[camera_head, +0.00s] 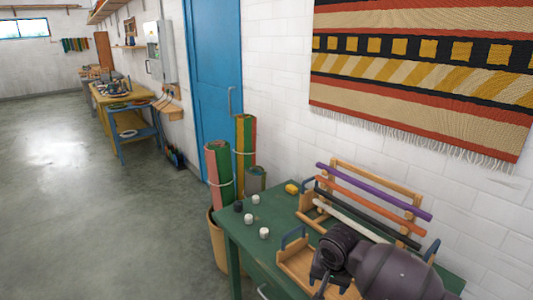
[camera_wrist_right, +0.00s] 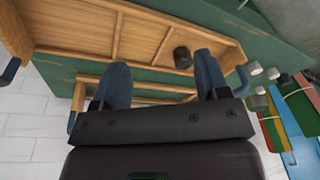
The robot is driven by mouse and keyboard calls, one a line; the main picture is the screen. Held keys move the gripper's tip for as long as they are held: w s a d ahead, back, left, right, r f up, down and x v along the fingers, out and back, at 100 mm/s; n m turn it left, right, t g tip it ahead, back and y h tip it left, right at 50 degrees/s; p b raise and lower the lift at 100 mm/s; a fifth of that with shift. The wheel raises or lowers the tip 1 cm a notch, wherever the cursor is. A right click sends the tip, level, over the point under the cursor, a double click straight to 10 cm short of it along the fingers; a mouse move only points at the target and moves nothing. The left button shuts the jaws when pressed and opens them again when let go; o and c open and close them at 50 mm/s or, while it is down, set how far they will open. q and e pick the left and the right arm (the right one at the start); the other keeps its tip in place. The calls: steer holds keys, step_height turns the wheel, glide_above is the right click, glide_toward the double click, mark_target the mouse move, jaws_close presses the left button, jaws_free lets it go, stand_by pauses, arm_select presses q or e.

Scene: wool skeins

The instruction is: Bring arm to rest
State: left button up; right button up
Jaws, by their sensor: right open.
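My right arm comes in at the lower right of the head view. Its dark gripper (camera_head: 322,280) is over the near part of a wooden tray (camera_head: 290,262), partly hidden by the wrist. In the right wrist view, the two blue-grey fingers (camera_wrist_right: 160,70) are spread wide apart. The compartmented wooden tray (camera_wrist_right: 60,12) lies beyond them. A small dark skein (camera_wrist_right: 182,58) in the tray shows between the fingers, close to the right one; I cannot tell whether they touch. My left gripper is out of view.
The green table (camera_head: 275,212) holds white skeins (camera_head: 264,232), a dark one (camera_head: 238,206) and a yellow one (camera_head: 291,188) left of the tray. A rack with coloured rods (camera_head: 372,190) stands behind. Rolled fabrics (camera_head: 220,170) stand beyond the table; open floor (camera_head: 80,200) lies left.

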steer(key=w+a+r+n+t+y, duration=0.5)
steer(key=w+a+r+n+t, duration=0.1)
steer(key=r+n+t, duration=0.15)
steer(key=s+d+f+h, duration=0.1)
steer(key=s+d+f, duration=0.5)
steer(key=s, duration=0.5)
steer(key=s+d+f+m+t+h, duration=0.1)
steer(key=s+d+f+h, duration=0.1)
steer(key=s+d+f, duration=0.4)
steer(key=s+d+f+m+h, duration=0.1)
steer(key=s+d+f, duration=0.5)
steer(key=s, duration=0.9)
steer(key=shift+s+f+t+h, duration=0.35)
steer(key=shift+s+f+h, duration=0.05)
steer(key=shift+f+h, duration=0.15)
